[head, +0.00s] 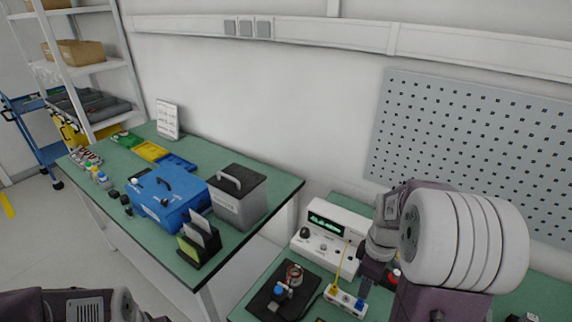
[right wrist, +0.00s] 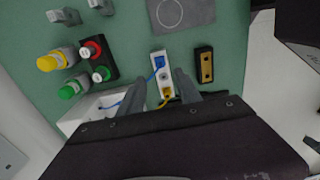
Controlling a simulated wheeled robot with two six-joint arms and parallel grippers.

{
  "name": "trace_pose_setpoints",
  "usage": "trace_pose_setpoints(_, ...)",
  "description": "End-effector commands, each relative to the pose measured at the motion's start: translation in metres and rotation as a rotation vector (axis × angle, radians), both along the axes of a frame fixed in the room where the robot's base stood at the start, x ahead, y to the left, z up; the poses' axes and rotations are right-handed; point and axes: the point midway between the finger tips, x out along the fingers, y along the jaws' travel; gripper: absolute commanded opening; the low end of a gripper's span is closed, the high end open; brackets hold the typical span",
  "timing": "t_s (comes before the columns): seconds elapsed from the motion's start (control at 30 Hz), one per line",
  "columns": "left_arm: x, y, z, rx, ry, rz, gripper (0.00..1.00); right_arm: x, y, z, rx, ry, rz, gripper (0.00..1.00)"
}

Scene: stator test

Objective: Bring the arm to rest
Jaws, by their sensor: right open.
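My right arm reaches in from the right in the head view, and its gripper (head: 364,280) points down over the lower bench. In the right wrist view the two fingers (right wrist: 161,88) are apart, with nothing held between them. Beyond them lies a white terminal block (right wrist: 163,73) with a blue plug (right wrist: 159,62) and a yellow plug (right wrist: 167,93). The same block (head: 343,301) is just below the gripper in the head view. Part of my left arm shows at the bottom left, but its gripper is out of sight.
A white tester (head: 328,234) with a green display stands behind the block. A black tray (head: 268,300) with a ring-shaped part lies left of it. A blue toolbox (head: 165,196) and grey box (head: 238,196) stand on the left bench. A pegboard (head: 470,145) hangs behind my right arm.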

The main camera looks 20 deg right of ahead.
Motion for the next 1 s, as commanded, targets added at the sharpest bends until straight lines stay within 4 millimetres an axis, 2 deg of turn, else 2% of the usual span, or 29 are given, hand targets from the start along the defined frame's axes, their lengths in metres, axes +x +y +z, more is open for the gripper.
trace_pose_setpoints(0.07, 0.000, 0.000, 0.000, 0.000, 0.000, 0.000, 0.49, 0.003, 0.004, 0.000, -0.001, -0.001, 0.018, 0.41)
trace_pose_setpoints(0.13, 0.000, 0.000, 0.000, 0.000, 0.000, 0.000, 0.49, 0.011, 0.019, 0.002, -0.004, -0.007, 0.081, 0.41)
trace_pose_setpoints(0.17, 0.000, 0.000, 0.000, 0.000, 0.000, 0.000, 0.49, 0.014, 0.031, 0.003, -0.004, -0.007, 0.124, 0.41)
trace_pose_setpoints(0.27, 0.000, 0.000, 0.000, 0.000, 0.000, 0.000, 0.49, 0.010, 0.083, -0.004, 0.006, 0.005, 0.267, 0.41)
trace_pose_setpoints(0.3, 0.000, 0.000, 0.000, 0.000, 0.000, 0.000, 0.49, 0.006, 0.104, -0.008, 0.006, 0.001, 0.249, 0.41)
trace_pose_setpoints(0.4, 0.000, 0.000, 0.000, 0.000, 0.000, 0.000, 0.49, -0.006, 0.135, -0.019, 0.011, -0.020, 0.058, 0.41)
trace_pose_setpoints(0.5, 0.000, 0.000, 0.000, 0.000, 0.000, 0.000, 0.49, -0.013, 0.146, -0.027, 0.019, -0.043, -0.185, 0.41)
trace_pose_setpoints(0.6, 0.000, 0.000, 0.000, 0.000, 0.000, 0.000, 0.49, -0.014, 0.145, -0.032, 0.031, -0.064, -0.433, 0.41)
trace_pose_setpoints(0.7, 0.000, 0.000, 0.000, 0.000, 0.000, 0.000, 0.49, -0.009, 0.145, -0.033, 0.045, -0.087, -0.606, 0.41)
trace_pose_setpoints(0.8, 0.000, 0.000, 0.000, 0.000, 0.000, 0.000, 0.49, -0.007, 0.145, -0.033, 0.052, -0.094, -0.688, 0.41)
trace_pose_setpoints(1.0, 0.000, 0.000, 0.000, 0.000, 0.000, 0.000, 0.49, -0.006, 0.145, -0.033, 0.053, -0.093, -0.700, 0.41)
